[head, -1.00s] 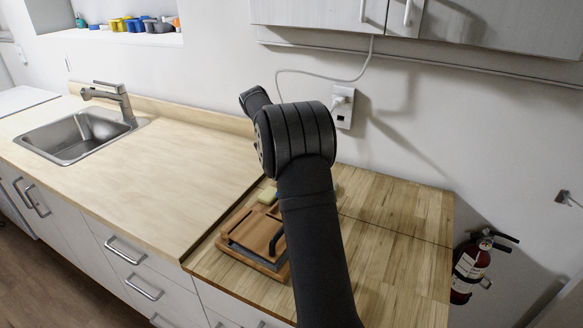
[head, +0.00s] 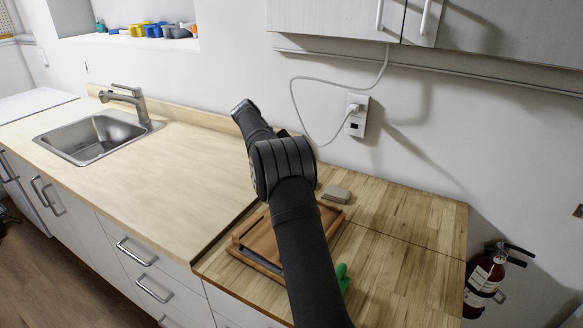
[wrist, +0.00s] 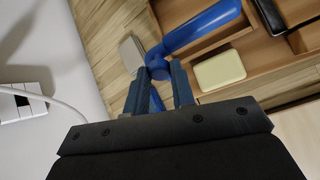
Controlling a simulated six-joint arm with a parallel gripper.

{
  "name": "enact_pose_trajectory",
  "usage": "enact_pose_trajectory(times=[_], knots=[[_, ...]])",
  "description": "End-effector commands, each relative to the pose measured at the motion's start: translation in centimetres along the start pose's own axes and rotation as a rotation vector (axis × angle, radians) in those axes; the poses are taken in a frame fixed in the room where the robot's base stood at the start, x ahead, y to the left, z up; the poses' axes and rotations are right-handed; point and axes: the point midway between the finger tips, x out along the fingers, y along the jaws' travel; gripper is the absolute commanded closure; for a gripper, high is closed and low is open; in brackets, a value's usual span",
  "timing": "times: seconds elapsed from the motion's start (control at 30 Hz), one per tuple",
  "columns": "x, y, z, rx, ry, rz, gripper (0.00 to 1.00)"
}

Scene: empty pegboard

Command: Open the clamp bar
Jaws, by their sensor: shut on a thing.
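In the wrist view, a bright blue bar (wrist: 205,27) with a rounded joint lies across the edge of a wooden tray (wrist: 158,10). It looks like the clamp bar, but I cannot tell for certain. My gripper (wrist: 160,82) has its fingers around its lower end, with blue showing between them, and is shut on it. In the head view, the tray (head: 262,236) stands on the wooden worktop. My arm hides part of the tray, and the gripper and blue bar cannot be made out there.
A pale yellow block (wrist: 219,69) and a black item (wrist: 270,15) are in the tray. A grey block (head: 336,194) lies behind the tray. A green item (head: 343,277) shows beside my arm. The wall has a socket (head: 356,115) with a cable. The worktop's right side (head: 410,240) is clear.

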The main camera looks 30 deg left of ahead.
Motion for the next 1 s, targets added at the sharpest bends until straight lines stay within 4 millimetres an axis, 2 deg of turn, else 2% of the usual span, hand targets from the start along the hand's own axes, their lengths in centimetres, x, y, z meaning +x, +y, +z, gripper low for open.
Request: enact_pose_trajectory(times=[0.13,0.17,0.27,0.67,0.87,1.0], knots=[[-0.1,0.0,-0.1,0.0,0.003,0.001,1.0],[-0.1,0.0,-0.1,0.0,0.003,0.001,0.73],[0.0,0.0,0.0,0.0,0.003,0.001,0.56],[-0.6,0.3,0.5,0.001,0.002,0.0,0.56],[-3.2,1.6,2.7,0.003,0.007,0.002,0.56],[-2.3,2.9,5.4,0.003,0.002,-0.001,0.56]])
